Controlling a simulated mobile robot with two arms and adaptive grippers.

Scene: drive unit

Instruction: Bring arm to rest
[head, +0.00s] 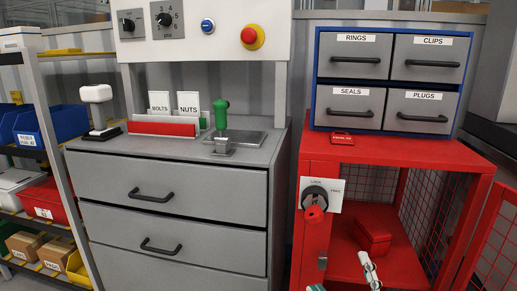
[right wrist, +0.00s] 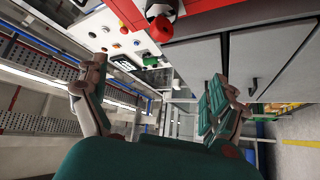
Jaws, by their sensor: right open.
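My right gripper (head: 343,278) shows at the bottom edge of the head view, in front of the open red cabinet (head: 400,155). Only the ends of its fingers show there; the rest is below the picture. In the right wrist view, the right gripper (right wrist: 152,98) has its two fingers wide apart with nothing between them. It is apart from the cabinet and the drawers. My left gripper is not in view.
The red cabinet's mesh door (head: 495,240) stands open at the right. A red box (head: 373,229) sits inside. A lock knob (head: 318,195) is on the front. A grey drawer unit (head: 170,190) stands left. Shelves with bins (head: 40,128) are far left.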

